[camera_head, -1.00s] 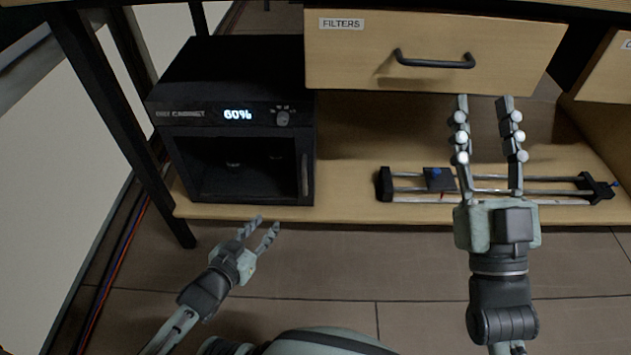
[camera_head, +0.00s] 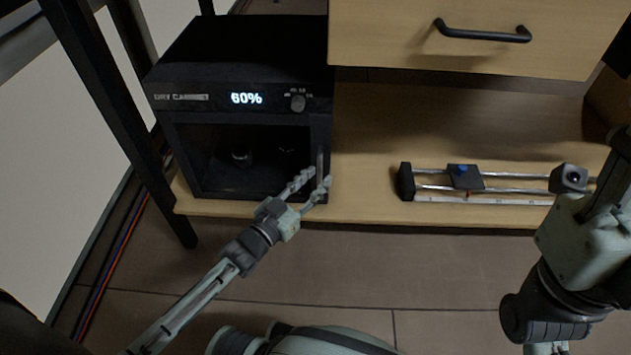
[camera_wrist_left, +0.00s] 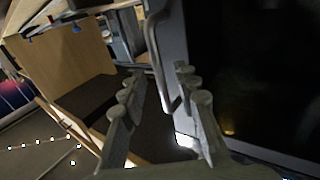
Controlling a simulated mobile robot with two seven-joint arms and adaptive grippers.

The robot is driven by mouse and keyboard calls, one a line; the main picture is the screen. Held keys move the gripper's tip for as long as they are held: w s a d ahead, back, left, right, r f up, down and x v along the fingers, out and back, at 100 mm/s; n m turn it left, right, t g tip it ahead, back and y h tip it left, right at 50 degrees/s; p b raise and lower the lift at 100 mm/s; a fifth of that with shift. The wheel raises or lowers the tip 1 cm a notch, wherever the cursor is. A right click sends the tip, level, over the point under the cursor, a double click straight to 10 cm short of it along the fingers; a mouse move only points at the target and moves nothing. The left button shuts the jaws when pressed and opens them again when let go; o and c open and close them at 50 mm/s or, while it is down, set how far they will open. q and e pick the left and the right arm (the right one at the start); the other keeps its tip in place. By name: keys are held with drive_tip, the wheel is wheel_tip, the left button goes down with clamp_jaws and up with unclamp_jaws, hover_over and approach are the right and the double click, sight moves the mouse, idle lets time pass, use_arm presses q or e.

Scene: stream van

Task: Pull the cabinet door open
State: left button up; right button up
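The black dry cabinet (camera_head: 240,95) stands at the left of the low shelf, with "60%" lit on its panel. Its dark glass door (camera_head: 240,160) looks closed, with lenses dimly visible inside. The upright bar handle (camera_head: 320,172) is at the door's right edge; it also shows in the left wrist view (camera_wrist_left: 158,60). My left gripper (camera_head: 312,180) is open at the handle's lower part. In the left wrist view, its fingers (camera_wrist_left: 160,85) are spread with the handle between them; contact is unclear. My right gripper (camera_head: 590,215) is at the right edge, its fingers not clearly seen.
A wooden drawer (camera_head: 480,50) with a black handle hangs above the shelf (camera_head: 370,215), right of the cabinet. A camera slider (camera_head: 470,185) lies on the shelf. A black table leg (camera_head: 110,120) stands left. The floor in front is clear.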

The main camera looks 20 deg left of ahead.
use_arm(q)
drive_tip(key=shift+w+d, duration=0.1)
drive_tip(key=shift+w, duration=0.1)
drive_tip(key=shift+c, duration=0.2)
clamp_jaws()
